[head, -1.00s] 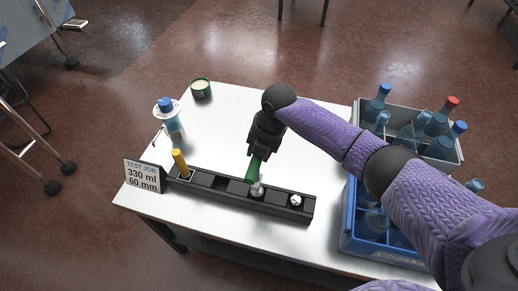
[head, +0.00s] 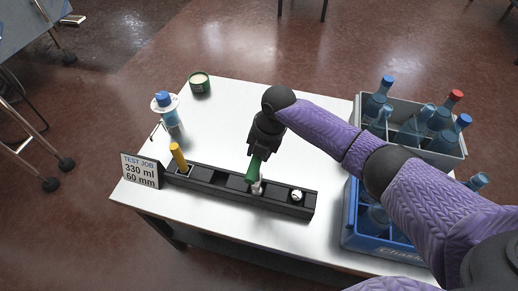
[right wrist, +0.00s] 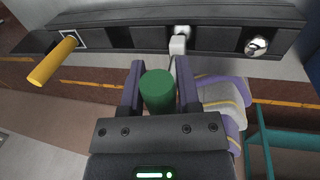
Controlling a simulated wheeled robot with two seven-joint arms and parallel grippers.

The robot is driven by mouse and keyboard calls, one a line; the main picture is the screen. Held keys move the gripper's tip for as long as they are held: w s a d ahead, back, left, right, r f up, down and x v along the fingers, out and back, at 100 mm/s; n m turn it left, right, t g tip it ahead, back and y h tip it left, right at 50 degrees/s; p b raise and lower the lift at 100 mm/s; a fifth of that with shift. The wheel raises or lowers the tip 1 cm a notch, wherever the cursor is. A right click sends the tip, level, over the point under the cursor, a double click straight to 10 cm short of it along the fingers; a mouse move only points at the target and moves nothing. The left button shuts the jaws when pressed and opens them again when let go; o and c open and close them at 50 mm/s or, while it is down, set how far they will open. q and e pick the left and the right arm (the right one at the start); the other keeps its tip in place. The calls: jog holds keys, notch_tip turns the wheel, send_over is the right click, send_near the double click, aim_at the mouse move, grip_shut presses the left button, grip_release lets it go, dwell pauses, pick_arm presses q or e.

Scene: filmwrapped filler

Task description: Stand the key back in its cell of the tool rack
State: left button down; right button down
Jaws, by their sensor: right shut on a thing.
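My right gripper (head: 261,152) is shut on the green handle of the key (head: 253,171), above the black tool rack (head: 230,202). The right wrist view shows the green handle (right wrist: 158,92) between the fingers (right wrist: 160,68). The key's pale metal end (right wrist: 178,45) points at the rack's middle part and appears at a cell there. I cannot tell whether it is inside the cell or just above it. The key looks tilted in the head view. A yellow-handled tool (head: 178,157) stands in the rack's left end. My left gripper is not in view.
A silver round-topped piece (head: 296,195) sits in the rack's right end. A sign (head: 140,171) stands at the left. A blue-capped bottle (head: 166,111) and a green tin (head: 199,84) stand behind. Grey (head: 446,157) and blue (head: 375,240) bottle crates are at the right.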

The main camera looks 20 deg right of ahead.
jog(key=shift+c, duration=2.2)
grip_release()
jog(key=shift+o, duration=1)
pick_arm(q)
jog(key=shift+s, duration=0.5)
pick_arm(e)
jog(key=shift+r, duration=0.2)
jog(key=p+v, duration=0.4)
jog(key=v, duration=0.4)
jog(key=shift+d+r, duration=0.1)
jog(key=shift+r, duration=0.2)
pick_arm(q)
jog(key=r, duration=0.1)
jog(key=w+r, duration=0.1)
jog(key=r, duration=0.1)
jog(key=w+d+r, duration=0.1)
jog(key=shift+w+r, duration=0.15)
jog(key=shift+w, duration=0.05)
pick_arm(e)
jog(key=shift+s+d+r, duration=0.1)
jog(key=shift+d+r, duration=0.05)
jog(key=shift+r, duration=0.25)
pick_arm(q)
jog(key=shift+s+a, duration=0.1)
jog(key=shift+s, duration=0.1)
